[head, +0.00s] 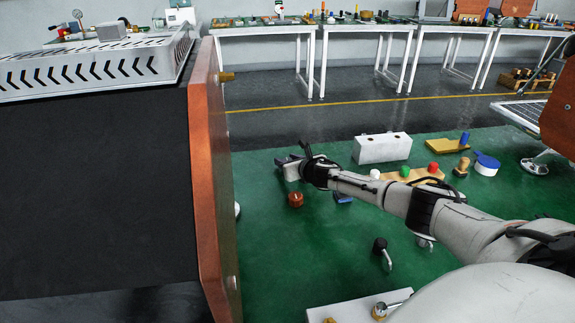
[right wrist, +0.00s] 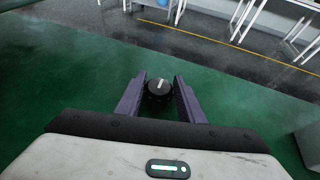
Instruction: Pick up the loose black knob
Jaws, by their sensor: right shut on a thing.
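The loose black knob (right wrist: 158,88), round with a white mark on top, sits between the fingers of my right gripper (right wrist: 160,84) in the right wrist view. The gripper is shut on it. In the head view my right gripper (head: 288,163) is over the far left part of the green mat, right of the machine's side panel. The knob cannot be made out clearly there. My left gripper is not in view.
The espresso machine (head: 90,180) with a red-brown panel (head: 208,170) fills the left. On the green mat (head: 320,265) are a red knob (head: 295,200), a white block (head: 382,148), a wooden board (head: 425,172) with coloured knobs and a black-headed lever (head: 381,247).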

